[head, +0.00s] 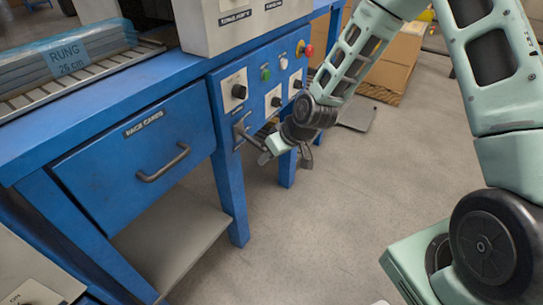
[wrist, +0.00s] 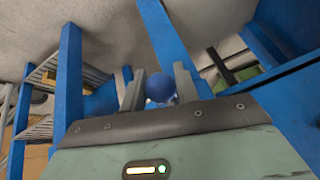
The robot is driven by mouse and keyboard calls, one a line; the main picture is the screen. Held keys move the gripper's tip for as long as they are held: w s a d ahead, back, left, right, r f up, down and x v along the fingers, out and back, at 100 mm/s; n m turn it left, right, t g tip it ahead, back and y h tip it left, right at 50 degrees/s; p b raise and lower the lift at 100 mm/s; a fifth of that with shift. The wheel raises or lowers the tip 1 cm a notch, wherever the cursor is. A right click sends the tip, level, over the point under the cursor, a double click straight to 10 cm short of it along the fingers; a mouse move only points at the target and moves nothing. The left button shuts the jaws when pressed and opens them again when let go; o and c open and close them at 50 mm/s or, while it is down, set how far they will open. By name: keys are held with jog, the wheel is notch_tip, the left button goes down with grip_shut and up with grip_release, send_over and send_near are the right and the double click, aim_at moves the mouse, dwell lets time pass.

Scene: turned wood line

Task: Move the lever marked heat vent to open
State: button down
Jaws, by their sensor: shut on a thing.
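A grey lever (head: 244,130) sticks out from the lower front of the blue control panel (head: 222,133) in the head view. My gripper (head: 268,144) is at the lever's outer end, in front of the panel. In the wrist view my gripper's two grey fingers (wrist: 160,94) are shut around a round blue knob (wrist: 159,87), which appears to be the lever's end. In the head view my fingers hide the knob. No heat vent label can be read, and the marks for the lever's positions are too small to tell.
Dark rotary knobs (head: 238,91), a green button (head: 266,74) and a red button (head: 309,50) sit just above the lever. A blue drawer (head: 140,146) with a bar handle is to the left. The floor (head: 300,230) in front is clear. Cardboard (head: 393,65) stands behind my arm.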

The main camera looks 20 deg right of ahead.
jog(key=shift+d+b+x, duration=0.2)
jog(key=shift+b+x, duration=0.1)
jog(key=shift+x, duration=0.8)
jog(key=shift+f, duration=0.15)
jog(key=c, duration=1.1)
grip_release()
jog(key=p+v, duration=0.5)
jog(key=v, duration=1.2)
jog(key=shift+s+r, duration=0.1)
jog(key=shift+r, duration=0.1)
